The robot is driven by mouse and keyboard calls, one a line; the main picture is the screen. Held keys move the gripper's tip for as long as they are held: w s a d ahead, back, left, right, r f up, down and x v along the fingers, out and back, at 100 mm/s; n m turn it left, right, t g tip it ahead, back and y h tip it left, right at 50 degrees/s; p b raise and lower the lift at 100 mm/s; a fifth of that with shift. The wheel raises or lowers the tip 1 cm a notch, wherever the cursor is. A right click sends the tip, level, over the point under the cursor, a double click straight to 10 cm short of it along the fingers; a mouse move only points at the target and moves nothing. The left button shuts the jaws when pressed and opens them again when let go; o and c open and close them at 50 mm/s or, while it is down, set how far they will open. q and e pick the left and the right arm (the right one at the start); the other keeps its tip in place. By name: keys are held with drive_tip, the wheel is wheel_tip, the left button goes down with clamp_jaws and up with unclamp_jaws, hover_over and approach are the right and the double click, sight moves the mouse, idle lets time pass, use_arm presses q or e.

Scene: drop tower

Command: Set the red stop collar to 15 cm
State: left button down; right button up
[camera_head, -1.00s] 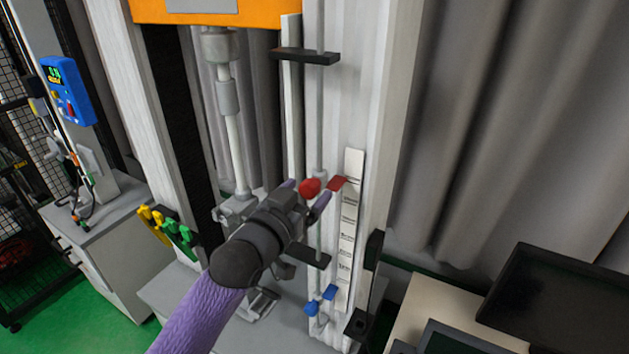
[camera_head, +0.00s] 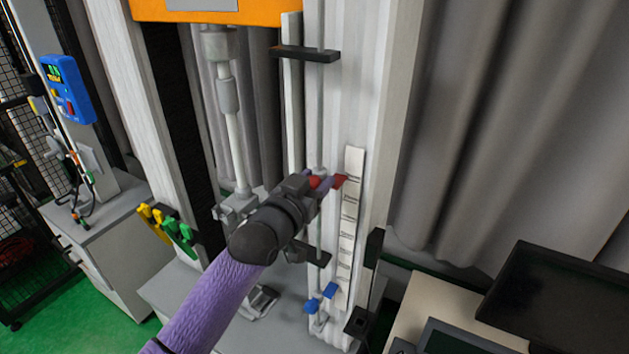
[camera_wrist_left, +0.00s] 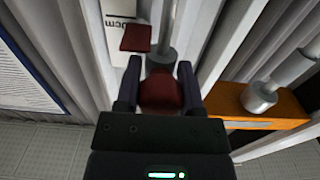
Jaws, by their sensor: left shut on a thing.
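The red stop collar (camera_head: 315,182) sits on the thin vertical rod (camera_head: 321,110), with its red pointer flag (camera_head: 340,181) at the upper part of the white scale strip (camera_head: 348,215). My left gripper (camera_head: 318,183) is shut on the collar. In the left wrist view, the red collar (camera_wrist_left: 160,92) lies between the two fingers, and the flag (camera_wrist_left: 135,38) shows beside the rod in front of the scale. The scale's numbers are too small to read in the head view. My right gripper is not in view.
A blue collar (camera_head: 320,299) sits lower on the same rod. Black brackets hold the rod above (camera_head: 305,54) and below the red collar (camera_head: 316,258). Yellow and green clips (camera_head: 168,228) are at the left column. A dark monitor (camera_head: 560,300) stands at the lower right.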

use_arm(q)
wheel_tip(320, 180, down, 5)
drive_tip(key=b, duration=0.3)
drive_tip(key=shift+b, duration=0.3)
drive_tip(key=shift+c, duration=1)
unclamp_jaws()
drive_tip(key=shift+s+a, duration=0.1)
drive_tip(key=v, duration=0.9)
drive_tip(key=shift+s+a, duration=0.15)
drive_tip(key=shift+s, duration=0.2)
